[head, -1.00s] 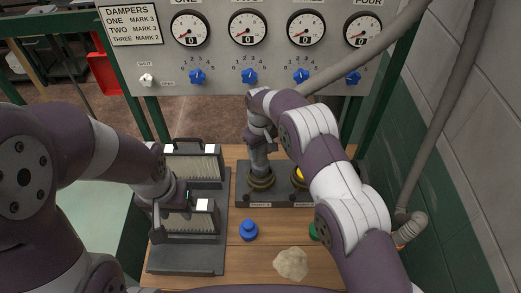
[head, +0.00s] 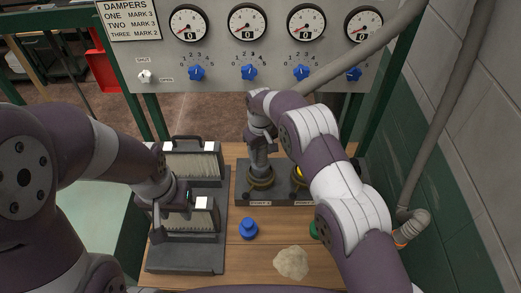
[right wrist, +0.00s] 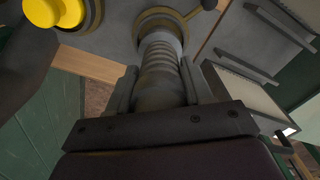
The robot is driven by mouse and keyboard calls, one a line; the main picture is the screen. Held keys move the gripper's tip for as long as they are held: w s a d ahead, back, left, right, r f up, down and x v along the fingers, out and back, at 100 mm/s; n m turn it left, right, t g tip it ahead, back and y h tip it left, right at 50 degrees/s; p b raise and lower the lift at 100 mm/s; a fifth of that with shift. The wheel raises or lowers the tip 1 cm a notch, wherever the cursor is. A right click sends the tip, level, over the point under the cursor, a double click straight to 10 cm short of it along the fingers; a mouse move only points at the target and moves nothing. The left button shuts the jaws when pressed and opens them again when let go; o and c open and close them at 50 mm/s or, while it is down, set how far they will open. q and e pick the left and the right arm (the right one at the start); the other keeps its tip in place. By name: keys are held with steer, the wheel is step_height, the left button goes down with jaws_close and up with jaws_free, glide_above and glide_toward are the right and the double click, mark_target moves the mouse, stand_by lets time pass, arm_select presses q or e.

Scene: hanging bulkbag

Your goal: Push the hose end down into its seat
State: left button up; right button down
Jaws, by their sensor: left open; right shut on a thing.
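The grey ribbed hose end (right wrist: 158,75) is upright in my right gripper (head: 262,150), between its two fingers in the right wrist view (right wrist: 163,85). Its lower end meets the round brass-coloured seat (head: 260,183) on the dark block; the seat's ring also shows in the right wrist view (right wrist: 178,18). I cannot tell how deep the end sits. My right arm hides part of the block and hose. My left gripper (head: 172,203) is open beside the front filter box (head: 200,218), away from the hose; its fingertips are hard to make out.
A yellow cap (right wrist: 55,12) covers the neighbouring seat. A blue knobbed piece (head: 249,229), a green piece (head: 315,230) and a beige heap (head: 291,262) are on the wooden bench. A gauge panel (head: 270,55) stands behind. A second hose end (head: 411,229) hangs at right.

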steer(key=shift+f+b, duration=1.25)
steer(key=shift+f, duration=0.25)
steer(key=shift+c, duration=1.9)
jaws_free()
steer(key=r+p, duration=0.5)
steer(key=r, duration=0.1)
steer(key=r+p, duration=0.5)
steer(key=r, duration=0.2)
steer(key=shift+s+p, duration=0.2)
steer(key=shift+p, duration=0.2)
steer(key=shift+w+f, duration=0.1)
steer(key=shift+f, duration=0.05)
